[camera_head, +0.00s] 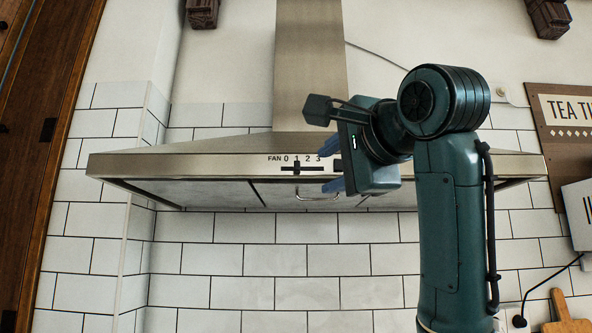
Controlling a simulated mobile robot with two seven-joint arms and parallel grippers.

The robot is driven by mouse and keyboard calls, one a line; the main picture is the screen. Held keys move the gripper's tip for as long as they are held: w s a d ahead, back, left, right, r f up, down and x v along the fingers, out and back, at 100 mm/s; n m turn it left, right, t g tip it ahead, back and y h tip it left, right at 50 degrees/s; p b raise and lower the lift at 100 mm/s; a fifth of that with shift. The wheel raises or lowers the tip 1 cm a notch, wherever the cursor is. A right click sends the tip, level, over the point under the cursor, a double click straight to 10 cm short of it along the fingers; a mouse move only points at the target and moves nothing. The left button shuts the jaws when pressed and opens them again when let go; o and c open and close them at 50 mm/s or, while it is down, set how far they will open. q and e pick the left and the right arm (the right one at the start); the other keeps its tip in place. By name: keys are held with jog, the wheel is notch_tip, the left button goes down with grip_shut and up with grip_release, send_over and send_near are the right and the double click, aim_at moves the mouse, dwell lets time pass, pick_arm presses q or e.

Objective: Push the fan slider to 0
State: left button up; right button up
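The range hood (180,158) hangs on the tiled wall, with the label FAN 0 1 2 3 on its front rim. The dark fan slider (296,168) sits in a horizontal slot below the label, with its knob about under the 1. My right gripper (331,167) is just right of the slider, in front of the hood rim. Its two blue fingertips are spread apart, one above the other, pointing left, with nothing seen between them. They appear apart from the knob. My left gripper is not in view.
A metal handle (317,197) is under the hood, below the slider. The hood's chimney (310,70) rises behind. A wooden frame (40,130) is at the left, and a sign (565,115) is at the right. The wall left of the slider is clear.

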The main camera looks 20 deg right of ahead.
aim_at(300, 166)
notch_tip(300, 166, up, 3)
jog(key=s+m, duration=0.1)
jog(key=s, duration=0.2)
jog(key=shift+t, duration=0.3)
jog(key=w+p, duration=0.1)
jog(key=w, duration=0.2)
jog(key=w+p, duration=0.2)
jog(key=w, duration=0.2)
jog(key=w+a+p, duration=0.1)
jog(key=w, duration=0.3)
jog(key=shift+w+r+p, duration=0.25)
jog(key=shift+p, duration=0.15)
jog(key=shift+w+a+f, duration=0.15)
jog(key=shift+w, duration=0.55)
jog(key=shift+c, duration=0.2)
grip_shut()
jog(key=shift+s, duration=0.1)
